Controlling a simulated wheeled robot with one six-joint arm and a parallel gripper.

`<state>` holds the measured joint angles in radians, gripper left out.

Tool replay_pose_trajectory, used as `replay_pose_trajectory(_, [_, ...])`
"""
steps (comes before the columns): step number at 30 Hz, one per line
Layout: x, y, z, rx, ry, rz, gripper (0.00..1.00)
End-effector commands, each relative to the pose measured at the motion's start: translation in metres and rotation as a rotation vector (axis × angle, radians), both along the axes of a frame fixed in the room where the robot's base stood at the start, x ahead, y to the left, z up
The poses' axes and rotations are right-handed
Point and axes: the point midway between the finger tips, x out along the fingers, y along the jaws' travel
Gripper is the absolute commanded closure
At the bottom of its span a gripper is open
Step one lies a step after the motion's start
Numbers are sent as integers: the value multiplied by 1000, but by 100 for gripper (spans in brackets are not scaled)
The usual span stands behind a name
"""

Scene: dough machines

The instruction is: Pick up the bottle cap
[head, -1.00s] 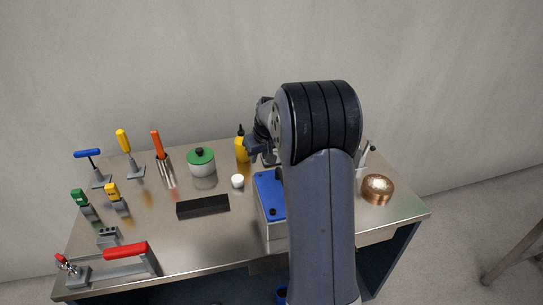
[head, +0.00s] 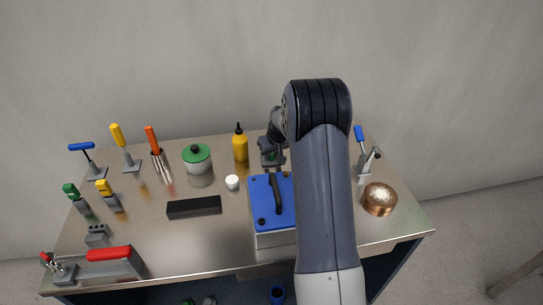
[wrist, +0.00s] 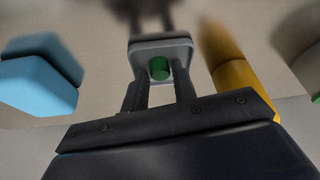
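My gripper (head: 272,156) is over the table behind the blue-topped box, right of the yellow bottle. In the wrist view my gripper (wrist: 162,88) has its two dark fingers apart. A small green cylinder (wrist: 159,68) on a grey square plate (wrist: 148,48) shows between and beyond the fingers; contact cannot be told. This may be the bottle cap. A small white round piece (head: 232,182), also cap-like, lies on the table left of the box. The yellow bottle (head: 240,146) stands upright with a black pointed top and also shows in the wrist view (wrist: 240,80).
The blue-topped box (head: 262,215) with a black handle stands at centre. A green-lidded pot (head: 198,160), black block (head: 194,206) and several clamps are left. A copper bowl (head: 379,199) and blue-handled clamp (head: 361,150) are right. The front middle of the table is clear.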

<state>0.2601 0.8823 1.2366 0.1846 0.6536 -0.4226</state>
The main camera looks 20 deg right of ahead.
Motion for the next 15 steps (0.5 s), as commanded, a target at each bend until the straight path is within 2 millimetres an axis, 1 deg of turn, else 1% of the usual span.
replay_pose_trajectory(4, [0,0,0,0,0,0,74])
replay_pose_trajectory(5, [0,0,0,0,0,0,75])
replay_pose_trajectory(12, [0,0,0,0,0,0,95])
replay_pose_trajectory(14, [0,0,0,0,0,0,100])
replay_pose_trajectory(15, [0,0,0,0,0,0,100])
